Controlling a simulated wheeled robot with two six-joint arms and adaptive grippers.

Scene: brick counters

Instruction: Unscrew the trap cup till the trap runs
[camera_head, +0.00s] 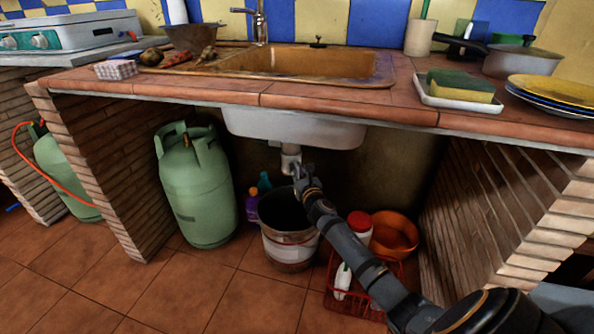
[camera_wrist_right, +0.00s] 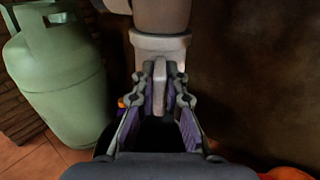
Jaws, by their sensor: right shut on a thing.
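The sink trap (camera_head: 291,154) hangs under the white sink basin (camera_head: 290,128). In the right wrist view the pale trap cup (camera_wrist_right: 159,90) sits between the fingers, below a wider collar (camera_wrist_right: 160,45). My right gripper (camera_head: 303,182) reaches up from the lower right to the trap. In the right wrist view the right gripper (camera_wrist_right: 160,85) is shut on the trap cup, with one finger on each side. In the head view the arm hides part of the cup. A bucket (camera_head: 289,241) stands on the floor below the trap. My left gripper is not in view.
A green gas cylinder (camera_head: 196,186) stands left of the bucket. A red crate (camera_head: 357,300) with bottles and an orange bowl (camera_head: 394,234) are to its right. Brick walls (camera_head: 505,215) bound the space, and the tiled counter (camera_head: 230,97) is overhead.

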